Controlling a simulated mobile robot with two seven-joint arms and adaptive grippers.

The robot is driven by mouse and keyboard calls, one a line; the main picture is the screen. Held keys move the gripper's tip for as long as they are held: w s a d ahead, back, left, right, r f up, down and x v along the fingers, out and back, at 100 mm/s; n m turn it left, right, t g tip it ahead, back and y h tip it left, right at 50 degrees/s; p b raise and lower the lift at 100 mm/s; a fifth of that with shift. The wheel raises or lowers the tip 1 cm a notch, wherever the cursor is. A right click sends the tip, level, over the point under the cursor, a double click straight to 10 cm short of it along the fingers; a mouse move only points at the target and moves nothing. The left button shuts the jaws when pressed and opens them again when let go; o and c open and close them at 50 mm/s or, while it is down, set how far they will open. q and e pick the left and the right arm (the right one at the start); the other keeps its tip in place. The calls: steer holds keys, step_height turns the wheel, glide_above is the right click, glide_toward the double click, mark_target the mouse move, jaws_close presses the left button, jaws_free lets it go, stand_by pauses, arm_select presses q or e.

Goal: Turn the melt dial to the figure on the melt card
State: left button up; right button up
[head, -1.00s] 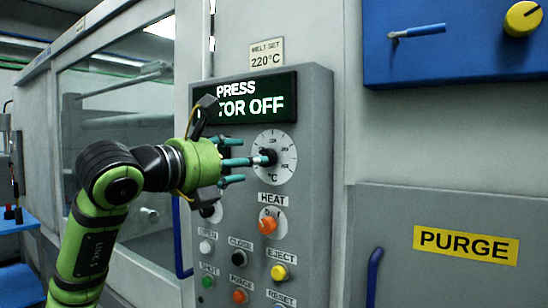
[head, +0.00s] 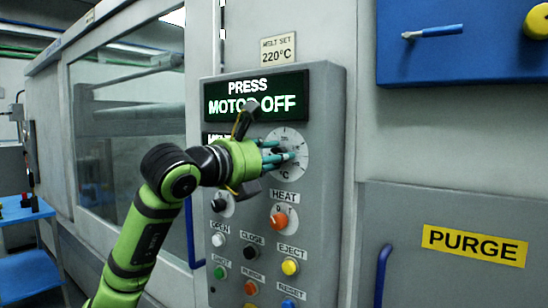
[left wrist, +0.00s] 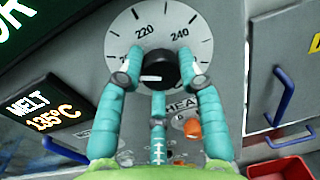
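The melt dial (head: 297,170) is a round white scale plate with a black knob on the grey control panel. In the left wrist view, its black knob (left wrist: 158,69) has a white mark pointing left; 220 and 240 show at the top of the scale (left wrist: 160,24). My left gripper (head: 282,155) has its teal fingers around the knob, one each side and one below, seemingly touching it. The melt card (head: 278,49) above the panel reads "MELT SET 220°C". A display (left wrist: 43,112) reads "MELT 135°C". My right gripper is not in view.
The screen (head: 256,97) reads "PRESS MOTOR OFF". Below the dial are the orange HEAT knob (head: 280,220) and several push buttons, among them a yellow EJECT one (head: 290,267). Blue handles (head: 382,275) stand out on the right. A red bin (left wrist: 278,168) is at lower right.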

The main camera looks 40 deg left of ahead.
arm_select(q)
steer(key=m+p, duration=0.1)
steer(key=m, duration=0.4)
steer(key=m+p, duration=0.1)
steer(key=m, duration=0.5)
steer(key=shift+w+d+f+g, duration=0.1)
steer(key=shift+f+g, duration=0.1)
steer(key=shift+g, duration=0.2)
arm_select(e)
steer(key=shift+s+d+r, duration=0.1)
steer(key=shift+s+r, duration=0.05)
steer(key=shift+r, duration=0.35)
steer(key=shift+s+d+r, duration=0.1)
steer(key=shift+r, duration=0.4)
arm_select(q)
steer(key=shift+m, duration=0.4)
steer(key=o, duration=1.1)
steer(key=shift+y, duration=0.3)
steer(key=shift+r, duration=0.2)
